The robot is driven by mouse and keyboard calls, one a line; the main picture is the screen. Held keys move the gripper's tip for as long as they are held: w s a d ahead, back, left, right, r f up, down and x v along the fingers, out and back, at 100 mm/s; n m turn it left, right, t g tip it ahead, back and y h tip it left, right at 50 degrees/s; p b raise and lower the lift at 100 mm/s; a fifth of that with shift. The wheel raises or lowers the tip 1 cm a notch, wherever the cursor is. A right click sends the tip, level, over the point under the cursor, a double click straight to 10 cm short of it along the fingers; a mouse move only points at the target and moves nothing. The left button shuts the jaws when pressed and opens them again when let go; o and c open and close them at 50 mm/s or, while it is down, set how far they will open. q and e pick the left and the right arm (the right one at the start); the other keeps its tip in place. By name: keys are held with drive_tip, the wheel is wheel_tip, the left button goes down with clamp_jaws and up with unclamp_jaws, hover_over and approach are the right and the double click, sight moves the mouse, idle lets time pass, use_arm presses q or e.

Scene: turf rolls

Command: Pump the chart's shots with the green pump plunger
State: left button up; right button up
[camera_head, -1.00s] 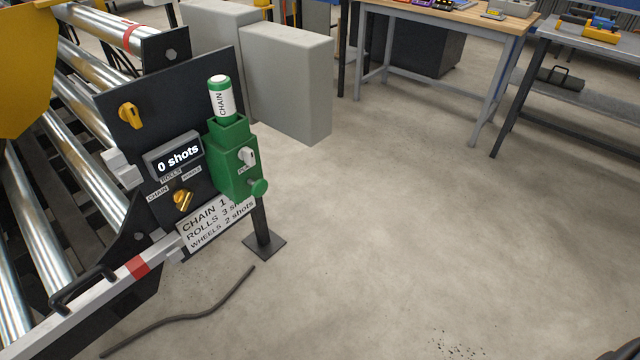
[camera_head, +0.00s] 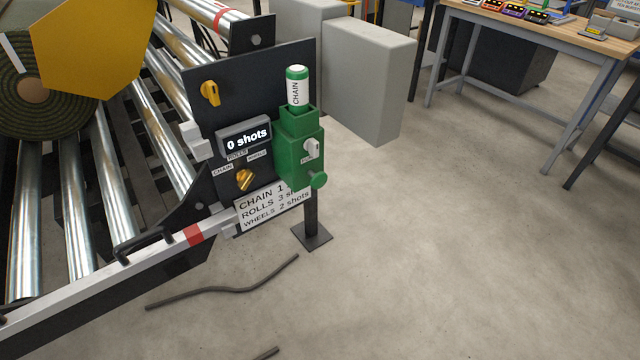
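A green pump (camera_head: 299,148) is mounted at the right edge of a dark panel (camera_head: 240,85). A green and white cartridge labelled CHAIN (camera_head: 297,88) stands upright in its top. A round green plunger knob (camera_head: 318,180) sticks out at its lower right, below a white knob (camera_head: 311,148). The display (camera_head: 247,138) reads "0 shots". A brass selector (camera_head: 245,180) sits below it among labels CHAIN, ROLLS and WHEELS. The white chart (camera_head: 268,209) lists CHAIN 1, ROLLS 3 and WHEELS 2 shots; the pump covers part of it. Neither gripper is in view.
A roller conveyor (camera_head: 80,215) with a turf roll (camera_head: 40,95) and yellow plate fills the left. A dark hose (camera_head: 225,289) lies on the floor. Grey boxes (camera_head: 365,80) stand behind the panel; a workbench (camera_head: 560,35) is at the back right. The floor at right is clear.

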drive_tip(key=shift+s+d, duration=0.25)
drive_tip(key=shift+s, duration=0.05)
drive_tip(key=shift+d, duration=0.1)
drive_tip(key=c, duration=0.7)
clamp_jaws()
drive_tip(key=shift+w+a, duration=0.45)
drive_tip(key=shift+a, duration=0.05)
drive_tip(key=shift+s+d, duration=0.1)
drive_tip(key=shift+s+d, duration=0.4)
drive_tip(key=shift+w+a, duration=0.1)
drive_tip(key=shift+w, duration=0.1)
